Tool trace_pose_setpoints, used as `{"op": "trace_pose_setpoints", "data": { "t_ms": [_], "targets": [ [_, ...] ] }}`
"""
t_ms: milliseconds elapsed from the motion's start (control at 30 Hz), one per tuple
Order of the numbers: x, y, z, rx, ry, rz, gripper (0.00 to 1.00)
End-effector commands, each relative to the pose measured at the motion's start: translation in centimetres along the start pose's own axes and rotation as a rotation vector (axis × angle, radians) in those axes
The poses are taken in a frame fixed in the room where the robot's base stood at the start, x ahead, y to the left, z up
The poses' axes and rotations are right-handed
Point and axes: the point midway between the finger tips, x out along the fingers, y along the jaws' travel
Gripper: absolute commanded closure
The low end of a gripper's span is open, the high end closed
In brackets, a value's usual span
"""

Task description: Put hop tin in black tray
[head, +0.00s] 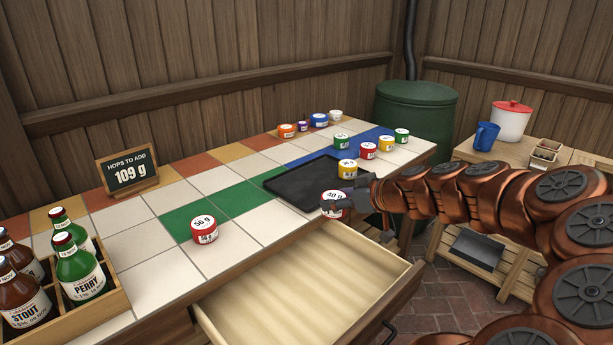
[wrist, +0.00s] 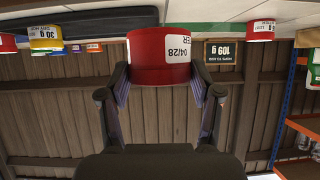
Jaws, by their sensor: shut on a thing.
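My gripper (head: 348,196) is shut on a red hop tin (head: 333,205) with a white lid that seems to read 40 g. In the wrist view the tin (wrist: 160,58) sits between both fingers (wrist: 162,82), upside down in the picture, with 04/28 on its label. The black tray (head: 290,188) lies flat on the tiled counter. The held tin is at the tray's near right side, by the counter's front edge. I cannot tell its height over the counter.
A red 56 g tin (head: 204,230) stands on green tiles left of the tray. An open, empty drawer (head: 300,300) juts out below the counter. A sign (head: 130,172) reads 109 g. A bottle crate (head: 112,300) stands at left.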

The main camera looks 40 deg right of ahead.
Motion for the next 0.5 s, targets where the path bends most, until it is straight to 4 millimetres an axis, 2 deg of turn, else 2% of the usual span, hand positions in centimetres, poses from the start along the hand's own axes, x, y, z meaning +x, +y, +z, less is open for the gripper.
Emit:
{"op": "trace_pose_setpoints", "data": {
  "t_ms": [267, 500],
  "targets": [
    [3.3, 1.4, -1.3, 0.001, -0.003, 0.000, 0.71],
    [7.1, 2.8, -2.9, 0.000, -0.003, -0.002, 0.71]
  ]
}}
